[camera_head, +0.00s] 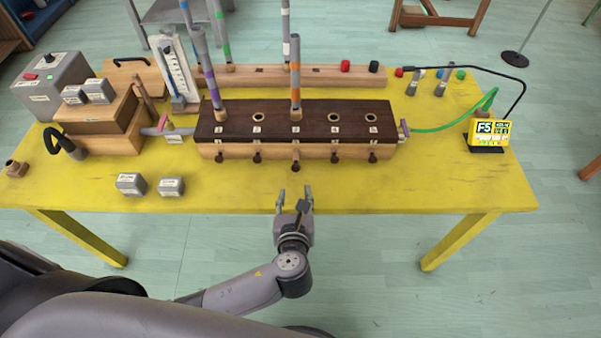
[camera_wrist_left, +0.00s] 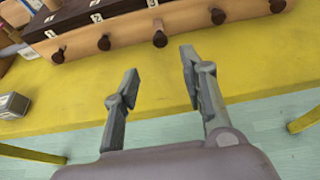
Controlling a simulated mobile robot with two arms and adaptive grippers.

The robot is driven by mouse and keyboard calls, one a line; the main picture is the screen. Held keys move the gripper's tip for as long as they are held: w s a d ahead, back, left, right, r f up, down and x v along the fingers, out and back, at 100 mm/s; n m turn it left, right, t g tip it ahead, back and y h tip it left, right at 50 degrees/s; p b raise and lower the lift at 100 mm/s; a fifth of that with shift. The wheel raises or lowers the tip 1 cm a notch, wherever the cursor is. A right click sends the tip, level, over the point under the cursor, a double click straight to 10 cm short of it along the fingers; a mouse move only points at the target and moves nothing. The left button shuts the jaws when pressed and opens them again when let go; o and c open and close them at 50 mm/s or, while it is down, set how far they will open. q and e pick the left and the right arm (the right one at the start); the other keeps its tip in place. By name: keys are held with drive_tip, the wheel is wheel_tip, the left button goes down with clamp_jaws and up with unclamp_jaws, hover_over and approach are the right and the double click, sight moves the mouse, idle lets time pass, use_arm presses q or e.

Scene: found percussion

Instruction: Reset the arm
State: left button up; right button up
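My left gripper (camera_head: 295,195) is in front of the yellow table's near edge, at about the middle of the table. Its two fingers are spread apart with nothing between them. In the left wrist view the open fingers (camera_wrist_left: 158,72) point toward the table and the front of the wooden box. My right gripper is not in either view. The left arm comes in from the lower left of the head view.
The yellow table (camera_head: 400,195) carries a dark-topped wooden box (camera_head: 345,151) with holes, knobs and two standing tubes. Small grey blocks (camera_head: 131,183) lie at the front left. A yellow tuner (camera_head: 489,134) stands at the right. The table's front right is clear.

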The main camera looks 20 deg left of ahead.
use_arm(q)
drive_tip(key=s+a+n+g+h, duration=0.2)
drive_tip(key=s+a+n+g, duration=0.25)
drive_tip(key=s+n, duration=0.8)
drive_tip(key=s+a+n+g+h, duration=0.25)
drive_tip(key=s+n+g, duration=0.3)
drive_tip(key=n, duration=1.35)
wheel_tip(320, 180, down, 27)
drive_tip(key=s, duration=0.2)
drive_tip(key=s+a+f+m+g, duration=0.1)
drive_tip(key=s+a+f+g, duration=0.1)
drive_tip(key=s+f, duration=1.3)
drive_tip(key=shift+s+a+f+y, duration=0.15)
drive_tip(key=shift+s+a+y, duration=0.2)
drive_tip(key=shift+s+a, duration=0.4)
